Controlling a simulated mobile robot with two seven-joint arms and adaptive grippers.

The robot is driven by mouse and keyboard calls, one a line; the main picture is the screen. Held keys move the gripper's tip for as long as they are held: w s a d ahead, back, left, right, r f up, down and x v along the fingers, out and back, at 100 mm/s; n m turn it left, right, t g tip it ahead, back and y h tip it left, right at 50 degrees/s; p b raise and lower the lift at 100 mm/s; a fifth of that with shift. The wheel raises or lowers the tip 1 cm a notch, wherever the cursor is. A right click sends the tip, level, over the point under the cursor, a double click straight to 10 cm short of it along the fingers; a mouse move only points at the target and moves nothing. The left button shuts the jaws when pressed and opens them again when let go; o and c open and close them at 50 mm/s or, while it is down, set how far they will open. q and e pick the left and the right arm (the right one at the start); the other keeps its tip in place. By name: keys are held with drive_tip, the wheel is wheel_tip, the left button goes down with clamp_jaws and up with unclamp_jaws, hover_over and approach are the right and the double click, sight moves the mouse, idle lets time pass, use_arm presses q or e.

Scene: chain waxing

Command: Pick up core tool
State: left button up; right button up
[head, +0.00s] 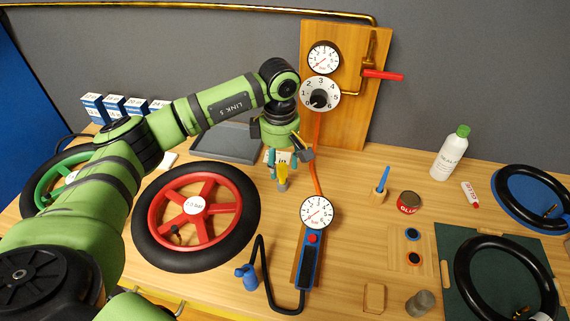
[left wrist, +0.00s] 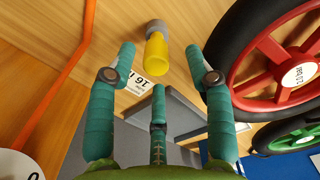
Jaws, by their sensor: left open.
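The core tool, a small yellow-handled piece (head: 283,175) with a grey end, is on the wooden bench right of the red-spoked wheel. It also shows in the left wrist view (left wrist: 156,56), near the top middle. My left gripper (head: 281,163) is just above and beside it with its teal fingers spread. In the left wrist view the open fingers (left wrist: 164,66) lie to either side of the yellow handle, with a third finger below it. No finger clearly touches the tool. My right gripper is not in view.
A gauge with a blue inflator (head: 307,262) lies to the right front. A grey tray (head: 228,143) is behind. A wooden board with gauges (head: 345,110) rises at the back. Bench between is partly clear.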

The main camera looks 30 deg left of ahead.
sight(283, 174)
use_arm(q)
drive_tip(key=shift+d+f+p, duration=0.25)
drive_tip(key=shift+f+p, duration=0.75)
drive_tip(key=shift+f, duration=0.1)
wheel_tip(283, 174, down, 3)
drive_tip(key=shift+w+r, duration=0.1)
drive_tip(key=shift+r, duration=0.1)
clamp_jaws()
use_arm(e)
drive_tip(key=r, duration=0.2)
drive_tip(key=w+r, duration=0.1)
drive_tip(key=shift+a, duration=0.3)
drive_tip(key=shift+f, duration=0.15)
